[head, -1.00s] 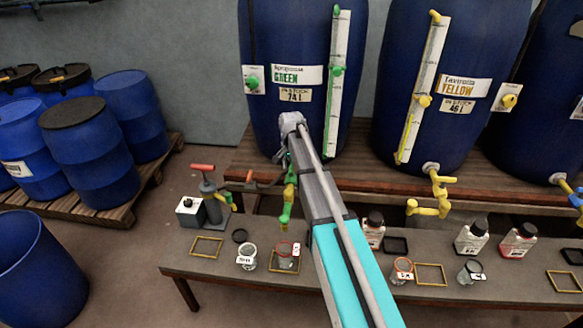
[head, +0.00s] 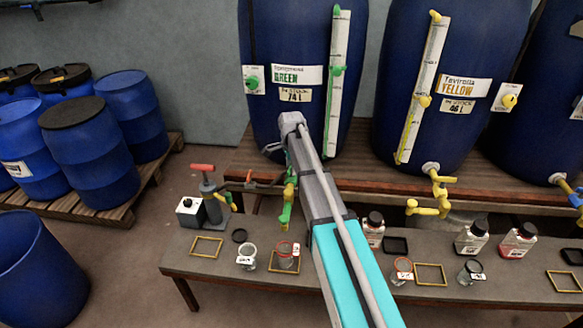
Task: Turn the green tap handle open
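The green tap (head: 289,198) hangs below the front of the blue vat labelled GREEN (head: 259,30), just left of my forearm. Its green and yellow-green body shows, but its upper part and handle are partly hidden and too small to read. A thin dark part of my gripper (head: 270,149) shows beside my wrist, above the tap and in front of the vat's lower edge. The fingertips are not clear, so I cannot see whether they are open or touching anything.
A low bench (head: 225,270) holds jars, bottles and yellow frames. A jar with a red rim (head: 285,258) stands below the green tap. A grey pump with a red handle (head: 209,190) is to its left. The yellow tap (head: 440,193) is to the right.

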